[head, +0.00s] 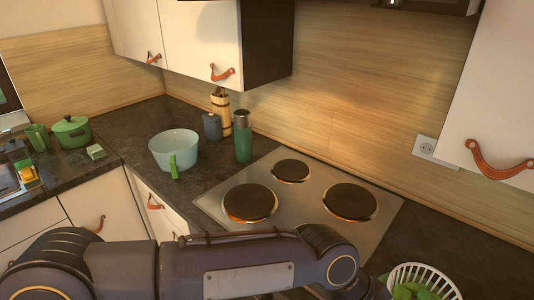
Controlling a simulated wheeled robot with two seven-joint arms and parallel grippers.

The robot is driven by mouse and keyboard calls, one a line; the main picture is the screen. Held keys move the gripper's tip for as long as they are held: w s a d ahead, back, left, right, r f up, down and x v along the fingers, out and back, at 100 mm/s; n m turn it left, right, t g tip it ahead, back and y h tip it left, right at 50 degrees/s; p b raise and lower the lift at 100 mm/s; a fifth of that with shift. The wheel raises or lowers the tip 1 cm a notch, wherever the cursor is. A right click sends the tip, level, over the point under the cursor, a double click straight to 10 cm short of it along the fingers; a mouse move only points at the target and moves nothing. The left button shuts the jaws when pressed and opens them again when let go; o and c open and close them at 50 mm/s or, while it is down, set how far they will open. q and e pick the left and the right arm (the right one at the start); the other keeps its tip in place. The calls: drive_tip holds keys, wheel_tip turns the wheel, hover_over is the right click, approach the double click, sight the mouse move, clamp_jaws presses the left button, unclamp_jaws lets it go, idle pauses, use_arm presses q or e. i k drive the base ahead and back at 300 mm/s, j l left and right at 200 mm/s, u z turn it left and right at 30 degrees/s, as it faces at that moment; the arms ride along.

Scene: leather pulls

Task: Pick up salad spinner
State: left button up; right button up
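A white slatted basket (436,278), which looks like the salad spinner, stands on the dark counter at the bottom right. A green part (408,291) shows in or on it, and the bottom edge of the picture cuts it off. My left arm reaches across the bottom of the head view, and its far end is just left of the basket. Neither of my grippers can be seen. Whether anything touches the basket below the picture edge cannot be told.
A stove (300,200) with several round plates lies behind my arm. A pale bowl (175,148), a green bottle (243,138) and a grey jar (212,126) stand left of it. A green pot (72,131) is farther left. Wall cabinets (490,100) hang above.

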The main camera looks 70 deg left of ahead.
sight(175, 151)
drive_tip(key=u, duration=4.45)
drive_tip(key=i+z, duration=0.1)
drive_tip(key=z, duration=0.4)
drive_tip(key=i+z, duration=0.15)
drive_tip(key=z, duration=0.35)
drive_tip(key=i+z, duration=0.15)
drive_tip(key=z, duration=0.3)
drive_tip(key=i+j+z, duration=0.35)
drive_tip(key=i+j, duration=0.15)
drive_tip(key=i+j+z, duration=0.2)
drive_tip(key=j, duration=0.25)
drive_tip(key=i+j+z, duration=0.15)
drive_tip(key=j, duration=0.25)
drive_tip(key=i+j+z, duration=0.2)
drive_tip(key=j, duration=0.2)
drive_tip(key=i+j, duration=0.15)
drive_tip(key=j, duration=0.15)
drive_tip(key=i+j, duration=0.15)
drive_tip(key=j, duration=0.15)
drive_tip(key=i+j, duration=0.1)
drive_tip(key=j, duration=0.2)
drive_tip(key=i+j, duration=0.15)
drive_tip(key=j, duration=0.2)
